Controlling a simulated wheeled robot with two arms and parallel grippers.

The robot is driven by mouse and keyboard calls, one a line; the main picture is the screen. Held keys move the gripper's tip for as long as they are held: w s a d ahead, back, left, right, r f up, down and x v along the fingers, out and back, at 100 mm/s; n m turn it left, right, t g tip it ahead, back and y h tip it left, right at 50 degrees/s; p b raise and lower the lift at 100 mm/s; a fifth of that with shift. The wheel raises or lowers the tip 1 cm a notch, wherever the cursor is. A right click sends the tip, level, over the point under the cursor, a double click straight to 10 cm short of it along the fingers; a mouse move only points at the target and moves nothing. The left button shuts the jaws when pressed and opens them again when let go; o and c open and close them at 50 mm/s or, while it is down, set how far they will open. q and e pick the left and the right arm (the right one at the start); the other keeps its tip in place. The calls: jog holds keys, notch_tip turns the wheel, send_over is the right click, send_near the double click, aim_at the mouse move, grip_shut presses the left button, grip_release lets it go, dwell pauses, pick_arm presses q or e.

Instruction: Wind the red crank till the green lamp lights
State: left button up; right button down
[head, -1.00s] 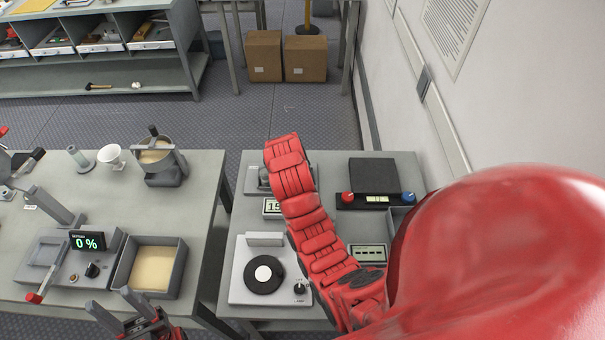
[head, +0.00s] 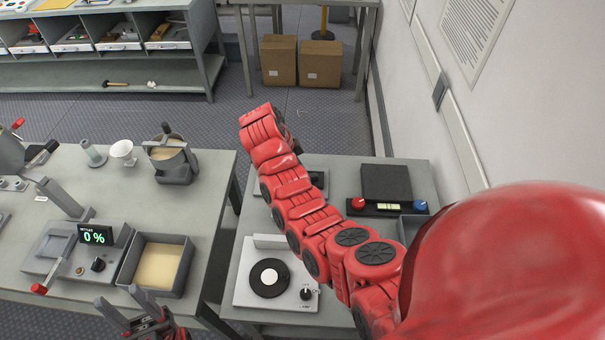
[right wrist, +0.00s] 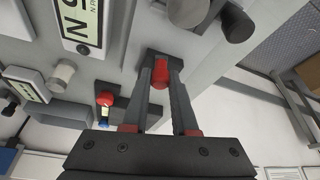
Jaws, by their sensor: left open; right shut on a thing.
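In the right wrist view my right gripper (right wrist: 160,75) is shut on a red handle (right wrist: 160,77), which looks like the crank's grip. The crank's base is not clear there. In the head view my red right arm reaches over the right table and hides its own gripper and the crank. My left gripper (head: 128,307) is open and empty at the bottom edge, in front of the left table. I cannot make out a lit green lamp in either view.
The right table (head: 243,262) bears a turntable device (head: 268,278) and a dark box (head: 386,183). The left table (head: 115,195) bears a display reading 0 % (head: 95,235), a sand-coloured tray (head: 188,267) and a pot (head: 172,160). A wall stands close on the right.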

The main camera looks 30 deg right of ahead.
jog(key=shift+w+d+f+m+g+b, duration=0.1)
jog(key=shift+w+m+g+b, duration=0.15)
jog(key=shift+m+b, duration=0.3)
jog(key=shift+w+d+f+m+g+b, duration=0.1)
jog(key=shift+w+m+g+b, duration=0.2)
jog(key=shift+m, duration=0.35)
jog(key=shift+w+m+b, duration=0.1)
jog(key=shift+m+b, duration=0.5)
jog(key=shift+b, duration=0.2)
jog(key=shift+w+d+r+m+g+y+b, duration=0.15)
jog(key=shift+d+m+g+y+b, duration=0.2)
jog(key=shift+m+b, duration=0.35)
jog(key=shift+a, duration=0.15)
jog(key=c, duration=0.7)
grip_release()
